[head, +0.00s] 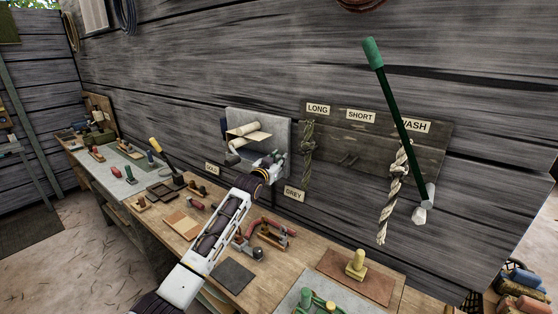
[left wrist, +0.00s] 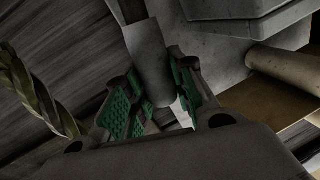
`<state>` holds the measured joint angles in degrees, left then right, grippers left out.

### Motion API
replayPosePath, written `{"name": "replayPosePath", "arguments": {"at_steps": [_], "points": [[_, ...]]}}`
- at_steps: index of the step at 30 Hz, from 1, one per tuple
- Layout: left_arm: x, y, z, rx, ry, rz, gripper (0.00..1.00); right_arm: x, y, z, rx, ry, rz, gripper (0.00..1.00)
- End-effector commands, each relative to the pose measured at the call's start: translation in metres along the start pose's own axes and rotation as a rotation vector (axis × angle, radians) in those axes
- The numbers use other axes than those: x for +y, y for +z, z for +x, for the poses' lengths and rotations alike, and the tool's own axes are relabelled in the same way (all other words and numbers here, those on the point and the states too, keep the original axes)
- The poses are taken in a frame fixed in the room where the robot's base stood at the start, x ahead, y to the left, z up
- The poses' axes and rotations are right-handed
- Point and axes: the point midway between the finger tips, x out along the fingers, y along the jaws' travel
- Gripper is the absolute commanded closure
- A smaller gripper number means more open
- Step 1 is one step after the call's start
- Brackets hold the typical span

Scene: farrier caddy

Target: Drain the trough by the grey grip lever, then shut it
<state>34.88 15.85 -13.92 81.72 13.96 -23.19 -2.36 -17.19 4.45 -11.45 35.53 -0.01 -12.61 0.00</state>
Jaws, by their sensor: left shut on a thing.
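My left gripper (head: 278,163) reaches up to a grey wall fitting (head: 278,131) above the bench. In the left wrist view the green-padded fingers (left wrist: 160,85) are shut on a flat grey grip (left wrist: 149,57), which runs up from between them. I take it to be the grey grip lever. In the head view the gripper mostly hides it. A "GREY" label (head: 294,194) is on the wall just below. I cannot make out the trough or any water for certain. My right gripper is not in view.
Knotted ropes hang close to the right of the gripper (head: 307,155) and farther right (head: 389,200). A long green-handled lever (head: 372,53) leans across the "WASH" label. The wooden bench (head: 215,262) below carries several tools and blocks.

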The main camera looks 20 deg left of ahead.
Motion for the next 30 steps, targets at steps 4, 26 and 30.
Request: {"name": "replayPosePath", "arguments": {"at_steps": [4,26,30], "points": [[-0.007,-0.001,0.001,-0.016,0.003,-0.068,1.00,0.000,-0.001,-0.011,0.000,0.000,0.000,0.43],[-0.019,0.002,0.004,-0.042,0.008,-0.209,0.63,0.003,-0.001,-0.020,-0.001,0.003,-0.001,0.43],[-0.019,0.002,0.004,-0.042,0.008,-0.207,0.52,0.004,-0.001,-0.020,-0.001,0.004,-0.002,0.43]]}}
